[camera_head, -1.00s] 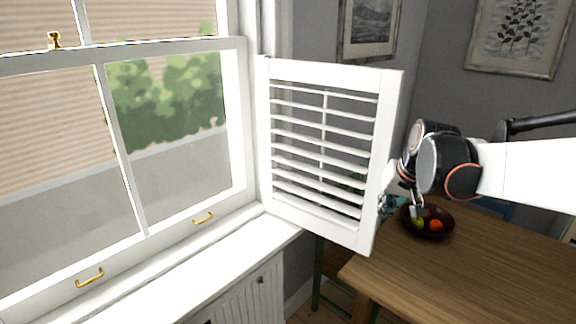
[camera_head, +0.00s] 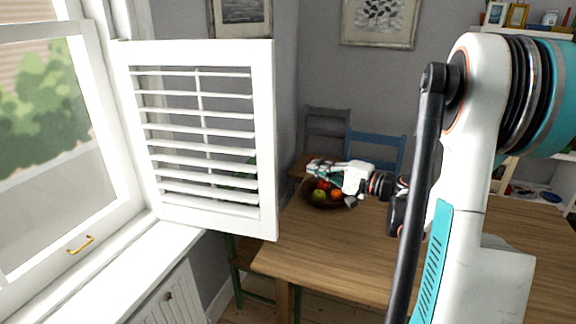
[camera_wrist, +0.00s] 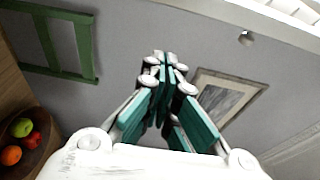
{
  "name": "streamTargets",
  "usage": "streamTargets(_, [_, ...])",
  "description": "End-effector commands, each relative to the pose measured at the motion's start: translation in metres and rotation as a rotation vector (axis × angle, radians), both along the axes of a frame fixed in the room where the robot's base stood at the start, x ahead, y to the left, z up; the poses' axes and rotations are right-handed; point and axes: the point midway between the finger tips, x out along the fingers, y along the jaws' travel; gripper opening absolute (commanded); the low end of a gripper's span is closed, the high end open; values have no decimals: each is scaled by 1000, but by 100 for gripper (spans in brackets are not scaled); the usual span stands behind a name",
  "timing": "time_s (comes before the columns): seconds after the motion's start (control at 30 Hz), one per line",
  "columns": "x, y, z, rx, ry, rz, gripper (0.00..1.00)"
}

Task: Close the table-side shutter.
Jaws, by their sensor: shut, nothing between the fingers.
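The white louvred shutter (camera_head: 266,150) stands swung open beside the window in the head view, hinged at its left edge on the window frame. It sticks out into the room toward the table. My gripper (camera_head: 312,168) is to the right of the shutter's free edge, over the far part of the table, apart from the shutter. In the wrist view my gripper (camera_wrist: 163,62) has its teal fingers together with nothing between them. The wrist view shows the wall and part of the shutter may be at its upper right, but I cannot tell.
The wooden table (camera_head: 330,250) fills the lower right, with a fruit bowl (camera_head: 322,201) near my gripper. A blue chair (camera_head: 376,150) stands behind it. The window sill (camera_head: 120,265) is clear. Framed pictures (camera_head: 380,22) hang on the wall.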

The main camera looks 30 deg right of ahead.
Motion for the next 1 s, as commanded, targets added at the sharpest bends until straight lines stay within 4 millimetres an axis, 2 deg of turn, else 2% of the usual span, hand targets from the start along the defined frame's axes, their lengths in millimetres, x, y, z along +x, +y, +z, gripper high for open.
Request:
streamTargets(0.17, [9, 3, -2, 7, -7, 0, 0])
streamTargets(0.27, [22, 10, -3, 7, -7, 1, 0])
streamTargets(0.67, [92, 43, -3, 5, -6, 2, 0])
streamTargets(0.8, [76, 56, -3, 5, -5, -2, 0])
streamTargets(1.0, [65, 67, -2, 5, -5, -2, 0])
